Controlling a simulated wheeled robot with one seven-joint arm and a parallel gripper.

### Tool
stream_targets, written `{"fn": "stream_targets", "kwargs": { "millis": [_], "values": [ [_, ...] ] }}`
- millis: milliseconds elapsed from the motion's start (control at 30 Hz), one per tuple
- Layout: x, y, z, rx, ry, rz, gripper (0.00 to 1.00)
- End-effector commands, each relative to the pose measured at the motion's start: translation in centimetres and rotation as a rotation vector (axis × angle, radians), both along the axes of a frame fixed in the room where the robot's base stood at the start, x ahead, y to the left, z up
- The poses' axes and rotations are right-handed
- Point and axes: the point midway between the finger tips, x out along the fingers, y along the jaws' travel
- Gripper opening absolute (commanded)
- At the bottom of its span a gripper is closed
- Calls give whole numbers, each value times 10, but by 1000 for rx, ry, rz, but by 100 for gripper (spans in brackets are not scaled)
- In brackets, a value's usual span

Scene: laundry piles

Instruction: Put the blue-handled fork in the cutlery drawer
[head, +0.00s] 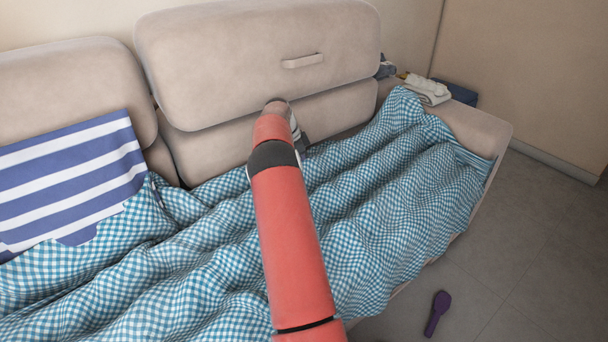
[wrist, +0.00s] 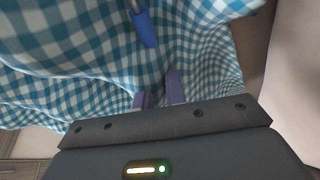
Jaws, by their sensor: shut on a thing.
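The fork's blue handle (wrist: 144,28) lies on the blue-and-white checked blanket (wrist: 70,50) at the top of the wrist view, with a bit of its metal at the frame's top edge. The rest of the fork is cut off. My gripper (wrist: 160,88) has its two purple fingers in the blanket, with checked cloth between them. The handle's end is just beyond the fingertips and appears apart from them. In the head view my arm hides most of the gripper and I do not see the fork. I cannot make out the cutlery drawer for sure.
The blanket (head: 370,220) covers the sofa seat in folds. A striped blue-and-white cloth (head: 70,180) lies at left. Sofa back cushions (head: 240,60) stand behind my arm. A purple brush-like object (head: 437,312) lies on the open floor at right. Folded cloths (head: 425,90) lie at the armrest.

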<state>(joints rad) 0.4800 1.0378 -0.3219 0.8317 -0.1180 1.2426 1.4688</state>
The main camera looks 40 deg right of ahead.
Motion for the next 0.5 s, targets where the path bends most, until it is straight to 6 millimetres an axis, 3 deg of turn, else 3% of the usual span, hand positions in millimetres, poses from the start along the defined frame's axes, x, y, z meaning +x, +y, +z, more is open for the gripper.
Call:
{"fn": "stream_targets", "kwargs": {
  "millis": [167,400,500],
  "values": [
    [0,0,-11,0,0,0,0],
    [0,0,-45,1,1,1,0],
    [0,0,-48,-1,-1,-1,0]
  ]
}}
